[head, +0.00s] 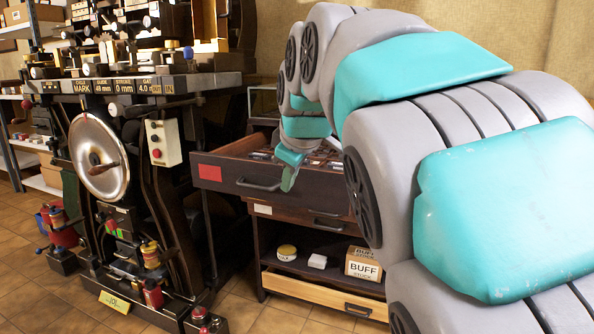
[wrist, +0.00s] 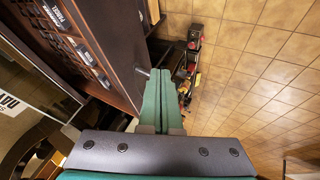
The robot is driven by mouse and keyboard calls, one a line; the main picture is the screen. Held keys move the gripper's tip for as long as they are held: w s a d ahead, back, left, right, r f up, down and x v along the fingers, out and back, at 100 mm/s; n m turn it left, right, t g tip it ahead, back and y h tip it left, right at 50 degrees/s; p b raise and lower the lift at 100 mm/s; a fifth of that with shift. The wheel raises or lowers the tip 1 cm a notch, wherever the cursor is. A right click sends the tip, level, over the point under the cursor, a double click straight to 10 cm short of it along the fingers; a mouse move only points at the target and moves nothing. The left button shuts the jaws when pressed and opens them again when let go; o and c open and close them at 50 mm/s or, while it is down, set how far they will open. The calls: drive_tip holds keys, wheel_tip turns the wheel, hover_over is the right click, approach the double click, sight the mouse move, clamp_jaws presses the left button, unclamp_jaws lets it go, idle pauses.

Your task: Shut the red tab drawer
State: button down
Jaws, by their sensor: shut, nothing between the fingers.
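The red tab drawer (head: 225,181) is dark wood and stands pulled out of its cabinet in the head view. The red tab (head: 209,173) is at the left end of its front, and a dark bar handle (head: 258,185) is near the middle. My gripper (head: 288,183) is shut and empty, pointing down in front of the drawer face, just right of the handle. In the wrist view my closed green fingers (wrist: 165,74) are beside the drawer's front panel (wrist: 112,40), close to the handle (wrist: 142,72). I cannot tell whether they touch it.
Below is another drawer front (head: 290,215) with a white tab, then a shelf with a yellow-lidded jar (head: 286,253) and a BUFF box (head: 363,264). A light wood drawer (head: 310,292) sticks out lowest. A press with a handwheel (head: 98,157) stands left. Tiled floor (wrist: 265,70) is open in front.

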sight(290, 196)
drive_tip(key=shift+w+d+f, duration=0.1)
drive_tip(key=shift+w+f, duration=0.55)
drive_tip(key=shift+w, duration=0.45)
drive_tip(key=shift+w+d+f, duration=0.1)
drive_tip(key=shift+w+f, duration=0.6)
drive_tip(key=shift+w, duration=0.45)
drive_tip(key=shift+w+f, duration=0.65)
drive_tip(key=shift+w, duration=0.45)
